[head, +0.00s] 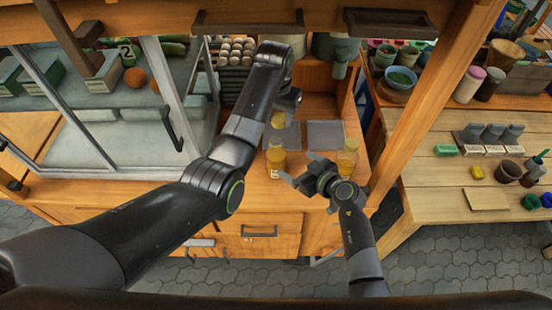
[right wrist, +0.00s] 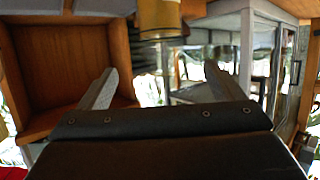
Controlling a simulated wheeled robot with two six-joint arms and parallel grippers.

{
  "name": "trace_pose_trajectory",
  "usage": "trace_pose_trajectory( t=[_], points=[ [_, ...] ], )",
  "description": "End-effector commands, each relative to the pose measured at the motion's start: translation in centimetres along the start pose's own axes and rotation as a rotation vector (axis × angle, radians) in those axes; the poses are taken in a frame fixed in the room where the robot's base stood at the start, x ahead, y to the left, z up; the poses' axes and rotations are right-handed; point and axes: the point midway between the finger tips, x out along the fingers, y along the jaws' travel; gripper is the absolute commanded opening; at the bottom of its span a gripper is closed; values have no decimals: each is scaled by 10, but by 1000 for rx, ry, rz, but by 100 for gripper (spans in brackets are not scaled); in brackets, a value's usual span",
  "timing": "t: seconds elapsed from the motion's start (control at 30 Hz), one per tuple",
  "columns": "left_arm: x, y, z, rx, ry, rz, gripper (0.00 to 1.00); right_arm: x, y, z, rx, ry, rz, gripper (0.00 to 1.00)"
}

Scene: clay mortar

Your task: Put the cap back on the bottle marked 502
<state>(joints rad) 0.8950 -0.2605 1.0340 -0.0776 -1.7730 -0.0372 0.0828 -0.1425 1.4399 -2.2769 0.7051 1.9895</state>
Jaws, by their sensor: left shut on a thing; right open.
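A bottle with yellow contents (head: 276,161) stands upright on the wooden counter. A second yellow bottle (head: 347,158) stands to its right, partly hidden by my right gripper. I cannot read the number on either bottle. My left gripper (head: 284,108) is shut on a small yellow cap (head: 278,120) and holds it above the left bottle, apart from it. My right gripper (head: 298,168) is open and empty, just right of the left bottle. In the right wrist view its open fingers (right wrist: 160,80) show below an amber cylinder (right wrist: 160,18), cut off by the top edge.
Grey panels (head: 325,134) lie behind the bottles. A sliding glass case (head: 120,150) with a dark handle is at the left. A wooden post (head: 430,90) stands at the right, beside a table (head: 450,175) with pots and small blocks. A tray of eggs (head: 237,52) is at the back.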

Motion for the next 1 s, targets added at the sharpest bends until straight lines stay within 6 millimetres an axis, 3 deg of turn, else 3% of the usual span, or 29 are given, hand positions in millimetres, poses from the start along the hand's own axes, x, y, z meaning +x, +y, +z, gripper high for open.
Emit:
trace_pose_trajectory(
  t=[0.27,1.0],
  points=[
    [0,-2,0,-2,0,-2,19,12,0,-1,-1,3,-1,87],
    [0,-2,0,-2,0,-2,19,98,0,-2,1,3,-2,87]
  ],
)
